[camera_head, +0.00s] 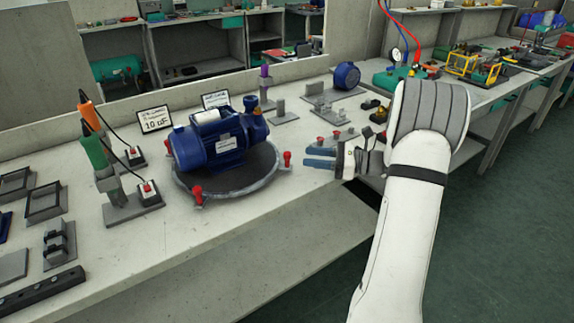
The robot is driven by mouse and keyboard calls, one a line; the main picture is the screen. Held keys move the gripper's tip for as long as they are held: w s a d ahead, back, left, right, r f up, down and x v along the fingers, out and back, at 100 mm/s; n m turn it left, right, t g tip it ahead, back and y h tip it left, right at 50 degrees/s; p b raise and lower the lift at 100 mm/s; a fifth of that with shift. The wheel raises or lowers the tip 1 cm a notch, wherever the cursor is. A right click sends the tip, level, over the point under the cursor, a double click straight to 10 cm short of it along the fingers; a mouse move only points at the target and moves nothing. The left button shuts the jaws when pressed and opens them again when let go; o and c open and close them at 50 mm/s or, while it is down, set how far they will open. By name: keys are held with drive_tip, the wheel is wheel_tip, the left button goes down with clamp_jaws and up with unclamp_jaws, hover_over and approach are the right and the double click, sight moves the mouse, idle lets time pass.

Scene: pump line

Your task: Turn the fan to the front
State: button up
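A blue motor-pump unit (215,140) lies on a round dark turntable (235,182) on the workbench. Its broad rounded end, perhaps the fan cover, is at the left; the narrower end with an upright blue fitting (251,104) is at the right. I cannot clearly make out the fan itself. Red knobs (287,158) stand on the turntable's rim, one at the right and another at the front (198,195). My gripper (312,158) is right of the turntable, its bluish fingers pointing left near the right knob, apparently apart from it. Its opening is unclear.
Left of the turntable stand a holder with green (95,150) and orange (88,112) tools and small red-switch boxes (148,192). Two label signs (155,119) stand behind. Small fixtures with red parts (337,138) are behind my gripper. The bench front before the turntable is clear.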

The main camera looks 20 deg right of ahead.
sight(287, 152)
drive_tip(key=x, duration=0.7)
drive_tip(key=shift+w+a+b, duration=0.2)
drive_tip(key=shift+a+b, duration=0.05)
drive_tip(key=shift+b, duration=0.1)
drive_tip(key=shift+c, duration=0.2)
clamp_jaws()
